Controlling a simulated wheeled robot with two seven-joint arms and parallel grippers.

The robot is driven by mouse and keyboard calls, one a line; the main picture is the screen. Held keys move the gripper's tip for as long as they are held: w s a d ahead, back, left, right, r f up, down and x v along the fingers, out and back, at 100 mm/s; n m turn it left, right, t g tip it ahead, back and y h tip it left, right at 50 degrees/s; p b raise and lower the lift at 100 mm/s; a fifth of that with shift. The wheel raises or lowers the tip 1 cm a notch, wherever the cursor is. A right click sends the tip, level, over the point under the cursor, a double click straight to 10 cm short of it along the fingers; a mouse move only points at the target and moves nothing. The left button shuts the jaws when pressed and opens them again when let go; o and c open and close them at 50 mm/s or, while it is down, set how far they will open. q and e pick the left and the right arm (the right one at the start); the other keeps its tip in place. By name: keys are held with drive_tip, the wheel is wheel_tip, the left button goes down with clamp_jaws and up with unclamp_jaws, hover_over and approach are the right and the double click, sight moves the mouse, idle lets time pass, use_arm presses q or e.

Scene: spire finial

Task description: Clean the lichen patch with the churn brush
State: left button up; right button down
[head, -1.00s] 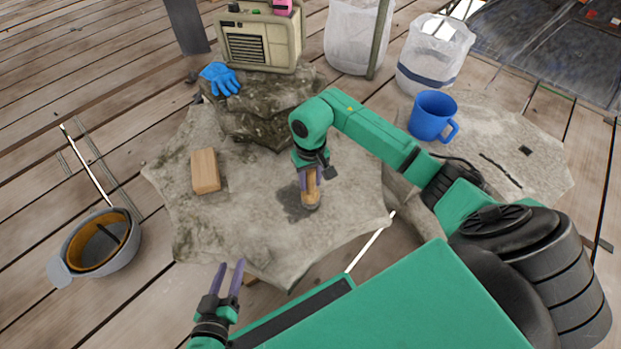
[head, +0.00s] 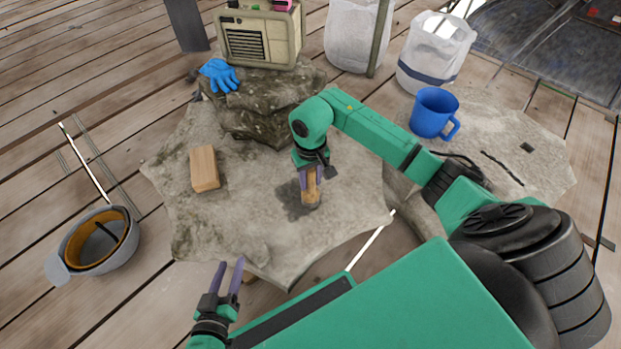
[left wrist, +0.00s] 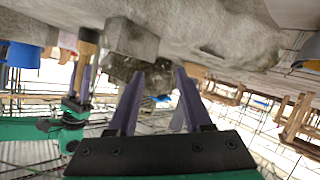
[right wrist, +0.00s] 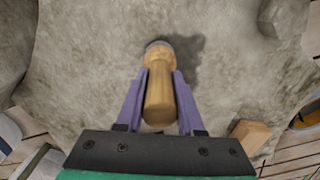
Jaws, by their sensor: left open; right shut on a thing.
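The churn brush (head: 311,194), with a pale wooden handle, stands nearly upright on the stone slab (head: 240,225). My right gripper (head: 309,178) is shut on its handle; the handle also shows between the fingers in the right wrist view (right wrist: 160,98). The brush's lower end meets the slab at a dark grey patch (head: 290,200), seemingly the lichen patch, which shows beyond the brush in the right wrist view (right wrist: 190,46). Brush and shadow partly hide the patch. My left gripper (head: 231,268) is open and empty by the slab's near edge.
A wooden block (head: 205,169) lies on the slab's left. Stepped stones (head: 262,110) behind carry a blue glove (head: 219,75) and a radio (head: 258,38). A blue mug (head: 432,113) stands right, a grey bowl-like item (head: 97,242) left. The slab's front left is clear.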

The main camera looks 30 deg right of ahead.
use_arm(q)
drive_tip(key=shift+f, duration=0.2)
use_arm(e)
drive_tip(key=shift+f, duration=0.25)
use_arm(q)
drive_tip(key=shift+r, duration=0.1)
use_arm(e)
drive_tip(key=shift+r, duration=0.1)
use_arm(q)
drive_tip(key=shift+r, duration=0.2)
use_arm(e)
drive_tip(key=shift+s, duration=0.55)
use_arm(q)
drive_tip(key=shift+r+p, duration=0.25)
drive_tip(key=shift+p, duration=0.15)
use_arm(e)
drive_tip(key=shift+s+d, duration=0.1)
drive_tip(key=shift+s, duration=0.95)
use_arm(q)
wheel_tip(320, 180, up, 5)
drive_tip(key=p, duration=0.4)
drive_tip(key=shift+f+p, duration=0.15)
drive_tip(key=shift+p, duration=0.2)
use_arm(e)
wheel_tip(320, 180, up, 7)
drive_tip(key=shift+w, duration=0.1)
